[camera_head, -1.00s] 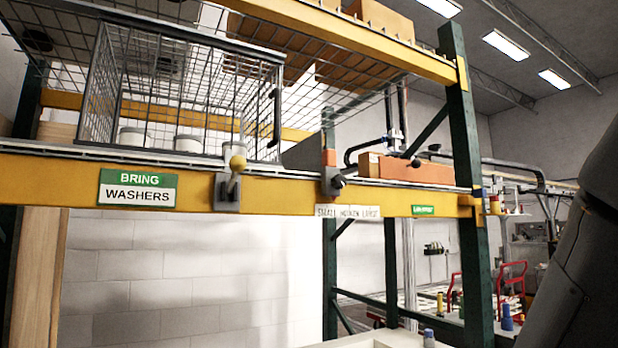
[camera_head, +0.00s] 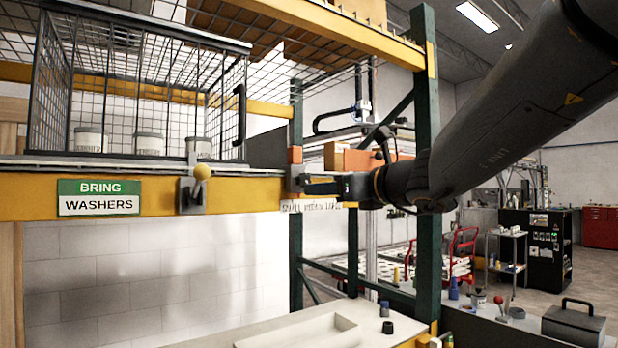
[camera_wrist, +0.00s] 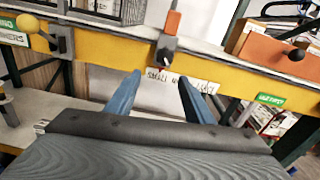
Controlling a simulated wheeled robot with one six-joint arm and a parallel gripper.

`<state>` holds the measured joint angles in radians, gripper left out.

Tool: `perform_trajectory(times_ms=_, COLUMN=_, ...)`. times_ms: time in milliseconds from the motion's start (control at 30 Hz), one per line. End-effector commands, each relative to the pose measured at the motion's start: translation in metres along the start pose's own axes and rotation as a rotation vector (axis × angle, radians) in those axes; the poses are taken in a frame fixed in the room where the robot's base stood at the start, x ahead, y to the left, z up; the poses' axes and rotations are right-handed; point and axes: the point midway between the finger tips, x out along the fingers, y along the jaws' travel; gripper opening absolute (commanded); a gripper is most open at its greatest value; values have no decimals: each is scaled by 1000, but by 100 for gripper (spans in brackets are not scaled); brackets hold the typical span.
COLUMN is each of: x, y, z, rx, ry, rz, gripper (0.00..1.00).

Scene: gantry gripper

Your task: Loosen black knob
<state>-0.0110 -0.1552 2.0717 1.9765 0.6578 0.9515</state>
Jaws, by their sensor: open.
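A black knob (camera_wrist: 168,56) sits on a grey bracket with an orange upper piece, on the front of the yellow beam (camera_wrist: 110,42). In the wrist view it lies just beyond and above my gripper (camera_wrist: 160,77), whose two blue fingers are apart with nothing between them. In the head view my gripper (camera_head: 318,187) reaches in from the right, close to the bracket (camera_head: 294,172), and the knob cannot be made out clearly there. A second dark knob (camera_wrist: 296,55) is on the orange box at the right.
A yellow ball-ended lever (camera_head: 202,172) is on the beam to the left, beside the BRING WASHERS sign (camera_head: 100,198). A wire cage (camera_head: 145,85) holding white tubs stands above it. A green upright (camera_head: 426,150) stands behind my arm. A pale counter (camera_head: 270,330) lies below.

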Motion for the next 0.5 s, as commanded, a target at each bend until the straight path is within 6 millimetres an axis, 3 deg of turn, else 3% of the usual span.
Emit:
perform_trajectory(times_ms=133, x=2, y=-5, z=19, rx=56, ry=-40, rz=-16, gripper=48)
perform_trajectory(times_ms=500, x=50, y=-5, z=22, rx=58, ry=-39, rz=-15, gripper=48)
